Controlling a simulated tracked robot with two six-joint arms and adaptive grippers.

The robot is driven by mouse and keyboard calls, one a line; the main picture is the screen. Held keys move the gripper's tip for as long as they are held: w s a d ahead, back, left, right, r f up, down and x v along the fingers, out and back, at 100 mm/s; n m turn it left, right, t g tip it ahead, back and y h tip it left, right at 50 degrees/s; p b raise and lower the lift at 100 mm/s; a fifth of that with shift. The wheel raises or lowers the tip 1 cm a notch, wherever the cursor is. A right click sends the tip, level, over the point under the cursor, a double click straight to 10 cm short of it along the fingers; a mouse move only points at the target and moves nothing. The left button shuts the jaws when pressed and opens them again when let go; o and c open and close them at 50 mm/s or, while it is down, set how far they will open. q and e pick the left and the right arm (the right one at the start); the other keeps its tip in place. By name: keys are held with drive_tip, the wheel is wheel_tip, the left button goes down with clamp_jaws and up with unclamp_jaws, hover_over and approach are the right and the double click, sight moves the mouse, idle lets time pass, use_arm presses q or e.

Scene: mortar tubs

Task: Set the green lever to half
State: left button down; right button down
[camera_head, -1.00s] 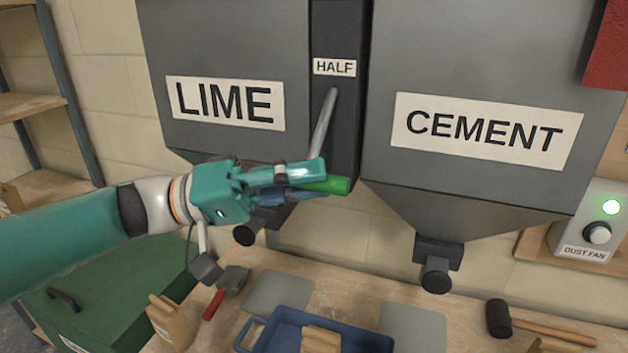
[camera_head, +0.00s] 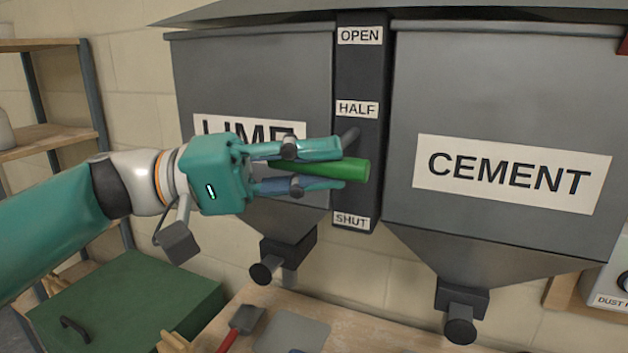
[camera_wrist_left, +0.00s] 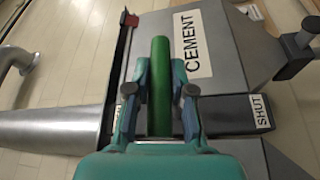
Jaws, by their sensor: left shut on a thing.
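The green lever (camera_head: 357,170) has a thick green handle on a grey metal arm, in front of a dark upright panel (camera_head: 357,80) between two hoppers. The panel carries the labels OPEN (camera_head: 360,36), HALF (camera_head: 357,108) and SHUT (camera_head: 351,221). The handle is below HALF and above SHUT, about midway. My left gripper (camera_head: 340,167) is shut on the handle, one finger above and one below. In the left wrist view the green handle (camera_wrist_left: 159,75) lies between the two fingers. My right gripper is not in view.
The LIME hopper (camera_head: 250,75) is behind my left gripper, its label partly hidden. The CEMENT hopper (camera_head: 500,100) stands to the right. Below are a wooden bench (camera_head: 235,310) and a green lidded box (camera_head: 125,300). Shelves (camera_head: 45,135) stand at the far left.

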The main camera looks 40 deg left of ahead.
use_arm(q)
drive_tip(key=shift+s+r, duration=0.1)
drive_tip(key=shift+r, duration=0.1)
idle(0.3)
drive_tip(key=c, duration=1)
unclamp_jaws()
drive_tip(key=v, duration=1.2)
drive_tip(key=shift+f, duration=0.1)
